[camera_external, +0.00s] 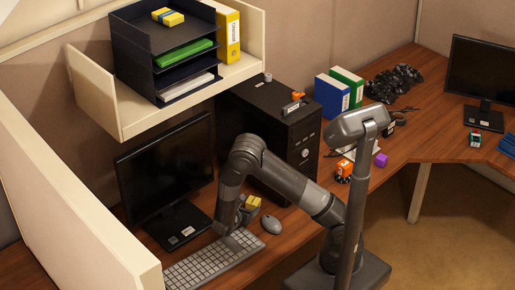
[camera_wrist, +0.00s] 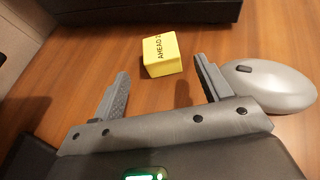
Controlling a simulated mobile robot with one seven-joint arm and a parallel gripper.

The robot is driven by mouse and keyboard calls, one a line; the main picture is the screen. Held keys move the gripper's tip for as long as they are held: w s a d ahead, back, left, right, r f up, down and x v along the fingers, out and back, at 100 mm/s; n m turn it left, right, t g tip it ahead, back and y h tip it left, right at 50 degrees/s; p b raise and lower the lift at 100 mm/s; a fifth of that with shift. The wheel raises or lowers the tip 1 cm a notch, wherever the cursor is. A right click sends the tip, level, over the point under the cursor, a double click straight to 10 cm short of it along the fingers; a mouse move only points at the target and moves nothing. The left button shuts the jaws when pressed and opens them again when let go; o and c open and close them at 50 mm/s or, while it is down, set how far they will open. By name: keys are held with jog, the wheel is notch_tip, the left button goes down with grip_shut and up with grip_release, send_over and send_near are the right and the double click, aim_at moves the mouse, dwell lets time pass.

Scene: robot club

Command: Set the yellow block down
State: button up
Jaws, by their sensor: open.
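The yellow block (camera_wrist: 160,54) has dark lettering on one side and stands on the wooden desk. In the wrist view it lies just past the tips of my gripper (camera_wrist: 161,72), roughly between the two fingers. The fingers are spread apart with nothing held between them. In the external view the yellow block (camera_external: 253,202) shows beside my gripper (camera_external: 241,217), between the monitor and the mouse. The fingertips are small and partly hidden there.
A grey mouse (camera_wrist: 268,88) lies right beside my right finger. The keyboard (camera_external: 212,262) is in front, the monitor (camera_external: 165,170) to the left and a black computer tower (camera_external: 262,120) behind. A shelf (camera_external: 150,118) with black trays hangs above. Bare desk shows left of the block.

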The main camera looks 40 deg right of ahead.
aim_at(253, 201)
jog(key=x, duration=0.8)
jog(key=shift+d+r, duration=0.25)
jog(key=shift+r, duration=0.05)
jog(key=c, duration=1.2)
jog(key=shift+o, duration=0.2)
jog(key=shift+r, duration=0.1)
notch_tip(253, 201, up, 10)
jog(key=shift+f, duration=0.1)
